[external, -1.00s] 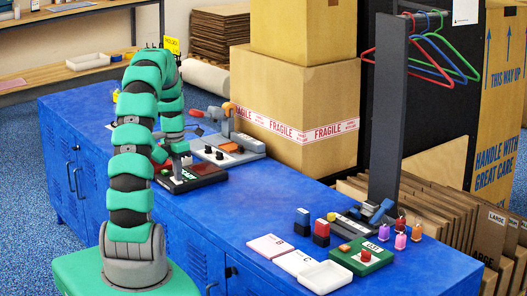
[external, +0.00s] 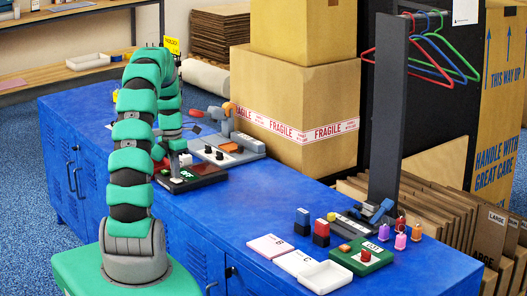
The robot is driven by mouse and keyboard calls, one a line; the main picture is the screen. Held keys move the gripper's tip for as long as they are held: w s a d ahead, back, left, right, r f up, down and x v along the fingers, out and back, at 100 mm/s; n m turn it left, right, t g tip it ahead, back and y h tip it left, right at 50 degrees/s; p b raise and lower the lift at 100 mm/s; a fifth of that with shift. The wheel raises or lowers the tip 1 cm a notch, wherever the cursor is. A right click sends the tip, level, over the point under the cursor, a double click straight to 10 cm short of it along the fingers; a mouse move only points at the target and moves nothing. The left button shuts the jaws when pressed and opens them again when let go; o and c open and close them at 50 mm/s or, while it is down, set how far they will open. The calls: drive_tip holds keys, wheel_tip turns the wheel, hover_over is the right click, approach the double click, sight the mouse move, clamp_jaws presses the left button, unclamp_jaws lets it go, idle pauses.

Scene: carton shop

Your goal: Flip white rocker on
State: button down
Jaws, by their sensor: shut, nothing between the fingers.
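A black panel (external: 202,178) with a red part and a small green-lit label (external: 187,175) lies on the blue cabinet top. My gripper (external: 184,163) is shut and empty, pointing down just above the left part of this panel. My arm and gripper cover part of the panel. I cannot make out the white rocker or its position at this size. A grey device (external: 226,150) with dark knobs and an orange part stands just behind and right of the panel.
Large cartons (external: 300,110) stand behind the cabinet (external: 235,205). At the right are a green box (external: 362,257), a white tray (external: 326,277), small coloured blocks and a dark post (external: 388,120) with hangers. The cabinet top between panel and tray is clear.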

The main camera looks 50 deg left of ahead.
wheel_tip(320, 180, up, 14)
drive_tip(key=a+p, duration=0.1)
drive_tip(key=p, duration=0.2)
drive_tip(key=shift+a+f, duration=0.25)
drive_tip(key=shift+a, duration=0.15)
drive_tip(key=shift+d+f+b, duration=0.15)
drive_tip(key=shift+f+b, duration=0.1)
drive_tip(key=shift+b, duration=0.65)
drive_tip(key=b, duration=0.2)
drive_tip(key=shift+d+b, duration=0.15)
drive_tip(key=shift+b, duration=0.15)
drive_tip(key=shift+d+b, duration=0.1)
drive_tip(key=shift+b, duration=0.45)
drive_tip(key=shift+s+d+r+h+b, duration=0.15)
drive_tip(key=shift+d+r+h+b, duration=0.2)
drive_tip(key=shift+b, duration=0.25)
drive_tip(key=shift+a, duration=0.1)
